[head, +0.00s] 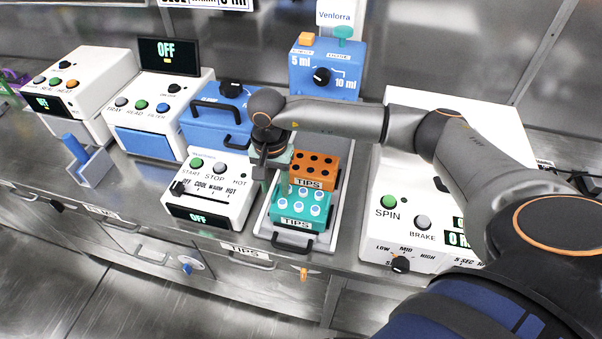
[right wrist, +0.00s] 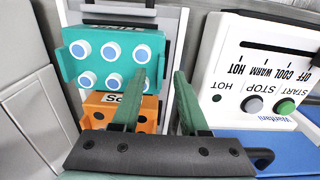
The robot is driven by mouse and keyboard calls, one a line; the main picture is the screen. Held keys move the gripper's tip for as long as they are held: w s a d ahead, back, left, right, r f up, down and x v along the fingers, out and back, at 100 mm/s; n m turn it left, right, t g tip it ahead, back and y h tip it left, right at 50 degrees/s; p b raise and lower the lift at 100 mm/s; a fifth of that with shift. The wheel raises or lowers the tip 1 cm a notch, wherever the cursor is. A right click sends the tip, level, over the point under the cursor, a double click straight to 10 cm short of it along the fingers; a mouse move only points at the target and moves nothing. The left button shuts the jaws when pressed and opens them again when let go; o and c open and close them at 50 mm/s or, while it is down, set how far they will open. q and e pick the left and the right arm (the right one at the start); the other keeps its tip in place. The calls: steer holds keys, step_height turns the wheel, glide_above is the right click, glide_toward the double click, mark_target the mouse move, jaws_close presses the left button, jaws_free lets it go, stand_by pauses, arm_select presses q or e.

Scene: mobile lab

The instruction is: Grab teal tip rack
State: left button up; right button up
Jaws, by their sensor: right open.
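The teal tip rack (head: 287,222), labelled TIPS and holding several white-and-blue tips, sits at the front of a light tray (head: 258,222) on the steel counter. In the right wrist view the teal rack (right wrist: 148,48) is at the upper left. The orange tip rack (head: 325,172) is right behind it and is partly hidden in the right wrist view (right wrist: 95,103). My right gripper (head: 275,185) is open with green fingers, above the tray's left side. In the right wrist view, one finger of my right gripper (right wrist: 161,78) overlaps the teal rack, the other is beside it; nothing is between them. My left gripper is not in view.
A white heater box (head: 208,195) stands close left of the tray. A white spin machine (head: 400,222) stands to the right. A blue box (head: 212,128) with a handle and a blue dispenser (head: 325,80) stand behind.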

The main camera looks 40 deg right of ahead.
steer(key=shift+f, duration=0.15)
jaws_close()
stand_by(1.4)
